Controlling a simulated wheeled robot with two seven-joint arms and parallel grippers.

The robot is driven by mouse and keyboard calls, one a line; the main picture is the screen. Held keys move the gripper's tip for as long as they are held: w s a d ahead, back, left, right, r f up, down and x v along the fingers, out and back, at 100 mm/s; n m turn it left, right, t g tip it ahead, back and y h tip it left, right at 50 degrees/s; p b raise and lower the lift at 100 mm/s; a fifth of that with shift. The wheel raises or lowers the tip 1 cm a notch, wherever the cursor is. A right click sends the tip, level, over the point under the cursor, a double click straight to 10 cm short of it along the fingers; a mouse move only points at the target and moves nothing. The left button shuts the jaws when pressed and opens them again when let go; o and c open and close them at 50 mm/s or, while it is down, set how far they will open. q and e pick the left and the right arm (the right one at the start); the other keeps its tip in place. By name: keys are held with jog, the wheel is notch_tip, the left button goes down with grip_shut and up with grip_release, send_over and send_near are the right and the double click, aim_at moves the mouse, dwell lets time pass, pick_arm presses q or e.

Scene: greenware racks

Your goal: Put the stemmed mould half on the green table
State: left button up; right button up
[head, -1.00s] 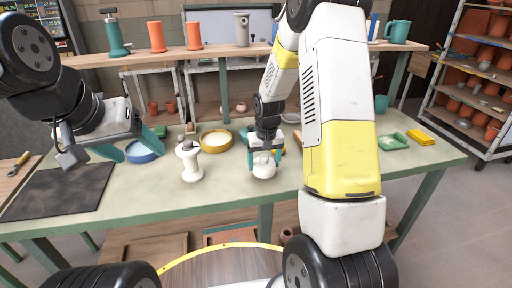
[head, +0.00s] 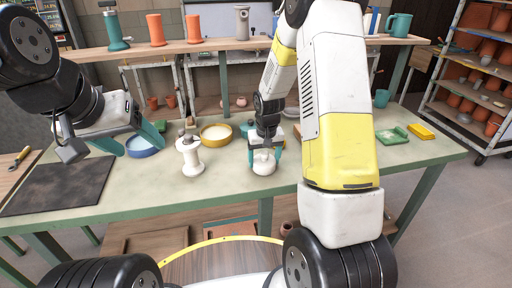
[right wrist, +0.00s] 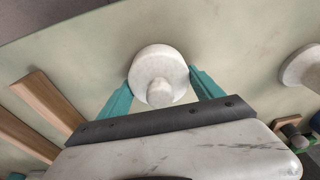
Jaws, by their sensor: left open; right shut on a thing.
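The stemmed mould half is a round white piece with a short knob on top (head: 264,167). It is at the green table (head: 330,153), near the front middle; I cannot tell whether it touches the top. It also shows in the right wrist view (right wrist: 158,62). My right gripper (head: 265,155) points down and is shut on it, a teal finger on either side. These fingers show in the right wrist view (right wrist: 160,92). My left gripper (head: 140,140) is open and empty, above the table's left part near a blue-rimmed bowl.
A white spool-shaped piece (head: 190,158) stands left of the mould half. Behind are a blue-rimmed bowl (head: 130,151) and a yellow-rimmed bowl (head: 228,137). A dark mat (head: 60,187) lies at left; green (head: 392,136) and yellow (head: 421,131) items lie at right. The table's front middle-left is clear.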

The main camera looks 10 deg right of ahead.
jog(key=shift+f, duration=0.2)
jog(key=o, duration=1.5)
jog(key=shift+o, duration=0.2)
jog(key=r, duration=0.5)
jog(key=s+r, duration=0.1)
jog(key=r, duration=0.1)
jog(key=shift+r, duration=0.25)
jog(key=s+a+r+t+y, duration=0.2)
jog(key=s+r+t, duration=0.2)
jog(key=s+r, duration=1.7)
jog(key=s, duration=0.2)
jog(key=shift+s, duration=0.3)
